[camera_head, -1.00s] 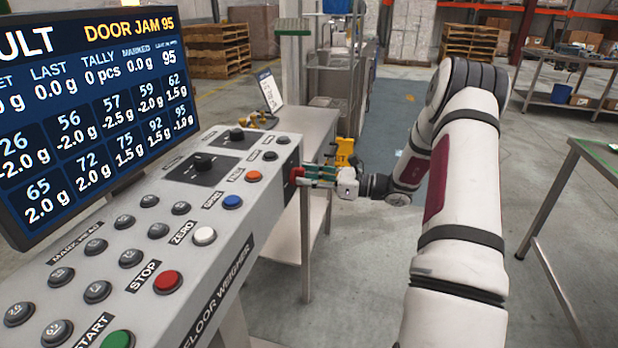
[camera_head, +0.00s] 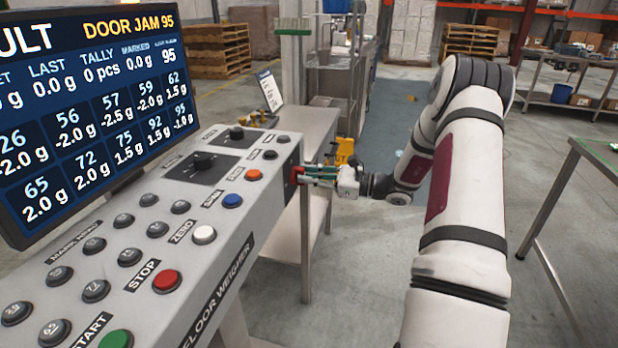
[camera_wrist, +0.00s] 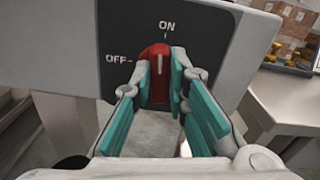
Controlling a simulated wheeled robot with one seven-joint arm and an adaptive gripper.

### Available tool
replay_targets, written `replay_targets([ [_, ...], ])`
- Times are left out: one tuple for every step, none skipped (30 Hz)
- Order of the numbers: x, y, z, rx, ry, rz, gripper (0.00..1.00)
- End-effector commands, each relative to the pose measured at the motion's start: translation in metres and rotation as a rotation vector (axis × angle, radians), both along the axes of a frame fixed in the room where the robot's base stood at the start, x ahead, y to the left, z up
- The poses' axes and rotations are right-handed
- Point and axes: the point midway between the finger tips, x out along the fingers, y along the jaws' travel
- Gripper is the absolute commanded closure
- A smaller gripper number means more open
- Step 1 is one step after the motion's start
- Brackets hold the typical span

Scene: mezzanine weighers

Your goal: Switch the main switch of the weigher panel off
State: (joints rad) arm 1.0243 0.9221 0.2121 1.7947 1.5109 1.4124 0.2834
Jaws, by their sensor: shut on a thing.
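The weigher panel (camera_head: 262,220) is a grey slanted console with buttons and knobs at the left in the head view. Its main switch (camera_wrist: 155,62) is a red rotary handle on a black end plate (camera_wrist: 110,45), marked ON at the top and OFF at the left. A white line on the handle points up toward ON. My gripper (camera_wrist: 158,85) has teal finger pads, shut on the red handle from both sides. In the head view my gripper (camera_head: 318,175) reaches the panel's right end from the right, and the handle is mostly hidden there.
A display screen (camera_head: 95,100) stands behind the panel at the left. A metal side table (camera_head: 310,125) stands just beyond the panel's end. Another table (camera_head: 590,165) is at the right edge.

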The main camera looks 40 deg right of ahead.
Motion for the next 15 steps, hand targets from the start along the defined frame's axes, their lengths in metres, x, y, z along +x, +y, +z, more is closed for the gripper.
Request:
replay_targets([
  [0.0003, 0.0001, -0.0008, -0.029, -0.023, 0.000, 1.00],
  [0.0002, 0.0002, -0.0010, -0.049, -0.038, 0.000, 1.00],
  [-0.0001, 0.0002, -0.0012, -0.076, -0.060, -0.001, 1.00],
  [-0.0002, 0.0002, -0.0015, -0.098, -0.076, -0.001, 1.00],
  [-0.0004, 0.0003, -0.0016, -0.120, -0.094, -0.001, 1.00],
  [-0.0005, 0.0004, -0.0018, -0.150, -0.117, -0.001, 1.00],
  [-0.0006, 0.0004, -0.0018, -0.173, -0.135, -0.001, 1.00],
  [-0.0007, 0.0007, -0.0018, -0.195, -0.152, -0.001, 1.00],
  [-0.0007, 0.0009, -0.0018, -0.225, -0.176, -0.001, 1.00],
  [-0.0007, 0.0010, -0.0018, -0.248, -0.194, -0.001, 1.00],
  [-0.0007, 0.0012, -0.0019, -0.270, -0.211, -0.001, 1.00],
  [-0.0007, 0.0014, -0.0022, -0.301, -0.235, -0.001, 1.00],
  [-0.0008, 0.0016, -0.0023, -0.322, -0.253, -0.001, 1.00],
  [-0.0009, 0.0016, -0.0025, -0.345, -0.270, -0.001, 1.00],
  [-0.0011, 0.0017, -0.0026, -0.374, -0.294, -0.001, 1.00],
])
